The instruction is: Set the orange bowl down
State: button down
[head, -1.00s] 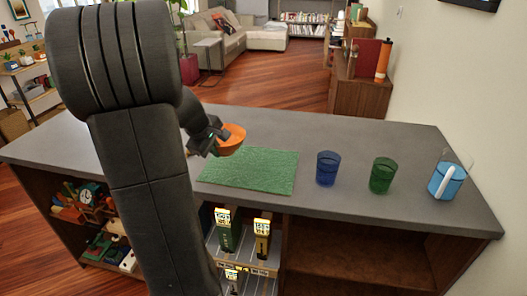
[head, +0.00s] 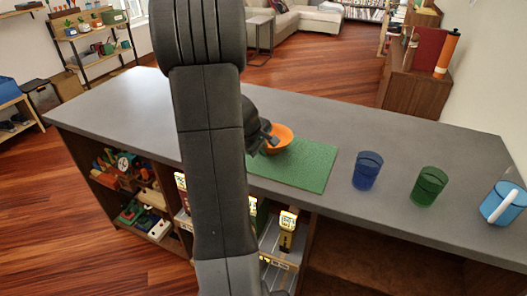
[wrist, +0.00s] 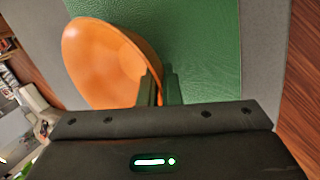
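The orange bowl (head: 283,133) is at the far left part of the green mat (head: 310,168) on the grey counter. In the wrist view the bowl (wrist: 100,60) is at upper left, tilted in the picture, with the mat (wrist: 205,50) behind it. My gripper (head: 270,142) is at the bowl's near left side. In the wrist view the two fingers (wrist: 160,88) are close together with the bowl's rim between them. I cannot tell whether the bowl's base touches the mat.
A blue glass (head: 367,171), a green glass (head: 428,187) and a blue pitcher with a white handle (head: 503,204) stand right of the mat. The counter (head: 130,100) is clear on the left. Shelves with toys (head: 140,195) are below it.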

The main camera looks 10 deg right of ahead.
jog(key=shift+f, duration=0.3)
jog(key=shift+f, duration=0.15)
jog(key=c, duration=1.6)
grip_release()
jog(key=shift+a+r, duration=0.15)
jog(key=shift+r, duration=0.35)
jog(key=v, duration=1.1)
jog(key=shift+s+r, duration=0.1)
jog(key=shift+s, duration=0.05)
